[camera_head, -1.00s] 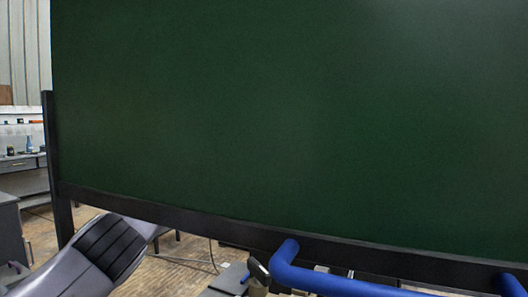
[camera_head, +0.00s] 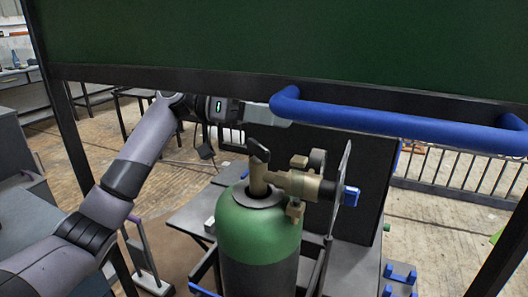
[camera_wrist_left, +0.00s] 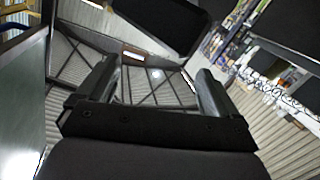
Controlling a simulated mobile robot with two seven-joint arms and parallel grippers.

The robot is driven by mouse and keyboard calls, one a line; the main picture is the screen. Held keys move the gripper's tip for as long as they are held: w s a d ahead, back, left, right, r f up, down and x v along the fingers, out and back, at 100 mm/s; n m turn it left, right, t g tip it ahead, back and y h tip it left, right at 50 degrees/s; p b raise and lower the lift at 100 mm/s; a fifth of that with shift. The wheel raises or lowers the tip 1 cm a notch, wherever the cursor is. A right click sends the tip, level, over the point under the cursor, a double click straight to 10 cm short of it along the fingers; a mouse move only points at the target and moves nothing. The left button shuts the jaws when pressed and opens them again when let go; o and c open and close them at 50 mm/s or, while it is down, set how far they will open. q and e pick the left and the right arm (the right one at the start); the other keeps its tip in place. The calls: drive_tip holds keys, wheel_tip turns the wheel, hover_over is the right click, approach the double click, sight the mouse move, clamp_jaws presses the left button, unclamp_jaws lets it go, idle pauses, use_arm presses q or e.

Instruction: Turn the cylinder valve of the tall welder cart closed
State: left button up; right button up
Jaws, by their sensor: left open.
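The gas cylinder (camera_head: 258,235) stands upright on the cart in the head view, with a green shoulder and a grey body. Its brass valve (camera_head: 259,178) rises from the top, with a small dark handle (camera_head: 258,150) on it. A brass regulator (camera_head: 300,184) with a blue knob (camera_head: 351,196) extends right from the valve. My left gripper (camera_head: 277,115) is above the valve, beside the left end of the blue handlebar, and apart from the valve handle. The left wrist view shows its two dark fingers (camera_wrist_left: 155,82) spread with nothing between them. My right gripper is not in view.
The blue handlebar (camera_head: 400,124) crosses above the valve on the right. A dark green panel in a black frame (camera_head: 170,77) fills the top. A black upright panel (camera_head: 345,160) stands behind the regulator. Tables (camera_head: 195,210) and floor show behind and left.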

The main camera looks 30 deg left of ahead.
use_arm(q)
drive_tip(key=a+f+n+t+y, duration=0.3)
drive_tip(key=a+n+t, duration=0.1)
drive_tip(key=t, duration=0.2)
drive_tip(key=n+t+y+b, duration=0.1)
drive_tip(key=t+y+b, duration=0.2)
drive_tip(key=t, duration=0.2)
approach(254, 151)
drive_tip(key=x, duration=0.5)
drive_tip(key=shift+r+p, duration=0.15)
drive_tip(key=shift+p, duration=0.2)
drive_tip(key=shift+p+x, duration=0.3)
drive_tip(key=shift+x, duration=0.75)
drive_tip(key=shift+p+x, duration=0.45)
drive_tip(key=shift+x, duration=2.25)
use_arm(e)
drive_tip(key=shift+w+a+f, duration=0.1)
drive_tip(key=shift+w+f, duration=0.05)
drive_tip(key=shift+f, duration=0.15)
use_arm(q)
drive_tip(key=c, duration=1)
